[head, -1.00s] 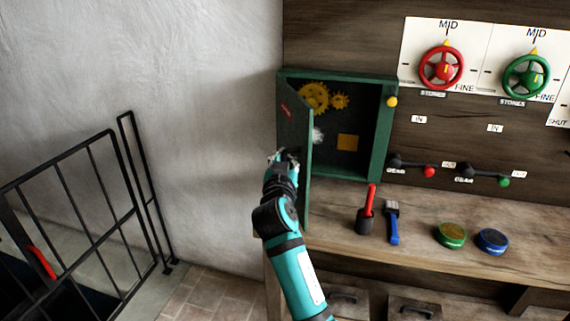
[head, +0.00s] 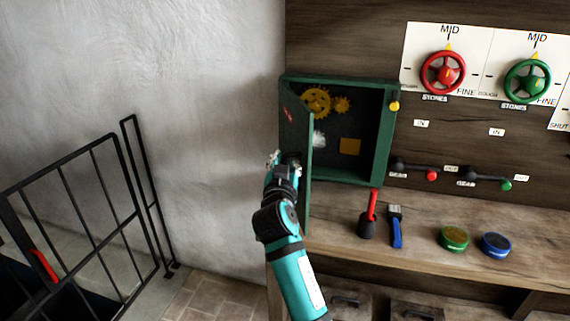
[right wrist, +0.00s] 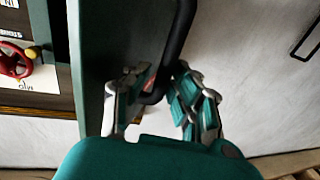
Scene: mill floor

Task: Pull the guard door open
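The green guard door (head: 296,135) stands swung out from the left side of the green box (head: 389,140), so the gears (head: 316,101) inside show. My right gripper (head: 284,158) is at the outer face of the door, on its left in the head view. In the right wrist view the black door handle (right wrist: 180,40) runs down between the spread fingers of my right gripper (right wrist: 150,95). The handle lies close to the right finger, with a gap to the left finger. The door's face (right wrist: 115,45) is behind them. My left gripper is not in view.
A workbench (head: 340,235) below the box holds a red-handled tool (head: 373,203), a blue-handled brush (head: 396,228) and two round tins. Red (head: 443,73) and green (head: 527,81) handwheels are on the panel at right. A black railing (head: 75,215) stands at left; the wall beside the door is clear.

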